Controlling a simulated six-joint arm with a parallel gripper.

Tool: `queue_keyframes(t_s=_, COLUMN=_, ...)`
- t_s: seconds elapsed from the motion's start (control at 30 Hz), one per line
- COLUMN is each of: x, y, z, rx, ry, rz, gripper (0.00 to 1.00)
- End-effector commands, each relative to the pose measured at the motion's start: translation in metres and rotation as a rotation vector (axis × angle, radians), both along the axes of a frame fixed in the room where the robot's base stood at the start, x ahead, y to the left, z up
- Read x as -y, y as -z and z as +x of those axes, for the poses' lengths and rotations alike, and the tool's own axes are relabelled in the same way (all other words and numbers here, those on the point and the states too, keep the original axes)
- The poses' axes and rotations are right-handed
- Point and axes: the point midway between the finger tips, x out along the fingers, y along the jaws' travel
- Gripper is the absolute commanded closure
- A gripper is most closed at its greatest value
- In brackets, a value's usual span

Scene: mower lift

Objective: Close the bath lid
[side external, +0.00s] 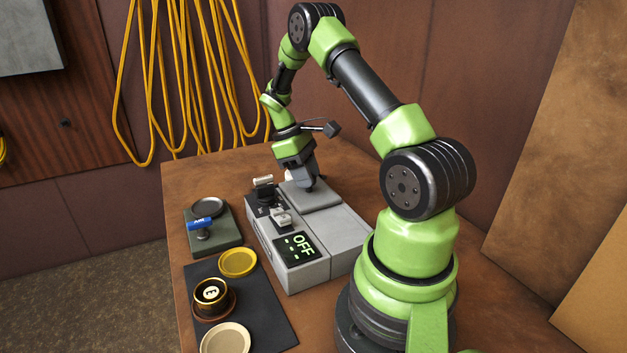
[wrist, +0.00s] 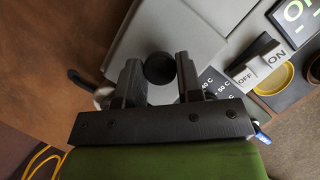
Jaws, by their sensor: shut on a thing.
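The bath lid (side external: 318,199) is a grey plate on the far part of a grey box-shaped bath unit (side external: 343,229). It looks nearly flat, but I cannot tell whether it sits fully down. My gripper (side external: 308,184) is over the lid, pointing down. In the wrist view, the lid (wrist: 172,30) carries a round black knob (wrist: 159,68) between my two fingers. My gripper is shut on that knob, though contact with each finger is hard to see. The inside of the bath is not visible.
To the left are a dark green stand (side external: 225,240) with a blue-handled item, and a black mat (side external: 262,316) with round dishes. Yellow cables (side external: 150,90) hang behind.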

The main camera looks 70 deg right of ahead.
Motion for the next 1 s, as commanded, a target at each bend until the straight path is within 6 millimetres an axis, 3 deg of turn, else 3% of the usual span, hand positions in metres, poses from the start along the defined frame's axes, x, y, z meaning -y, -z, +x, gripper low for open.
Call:
queue_keyframes(t_s=0.33, x=0.005, y=0.0, z=0.004, rx=0.009, ry=-0.008, rz=-0.011, gripper=1.0)
queue_keyframes(t_s=0.37, x=0.005, y=0.0, z=0.004, rx=0.009, ry=-0.008, rz=-0.011, gripper=0.65)
queue_keyframes(t_s=0.47, x=0.004, y=0.0, z=0.004, rx=0.009, ry=-0.008, rz=-0.011, gripper=0.42)
queue_keyframes(t_s=0.77, x=0.003, y=-0.002, z=0.004, rx=0.006, ry=-0.004, rz=-0.007, gripper=0.42)
queue_keyframes(t_s=1.0, x=0.004, y=-0.033, z=0.017, rx=0.011, ry=-0.005, rz=-0.011, gripper=0.42)
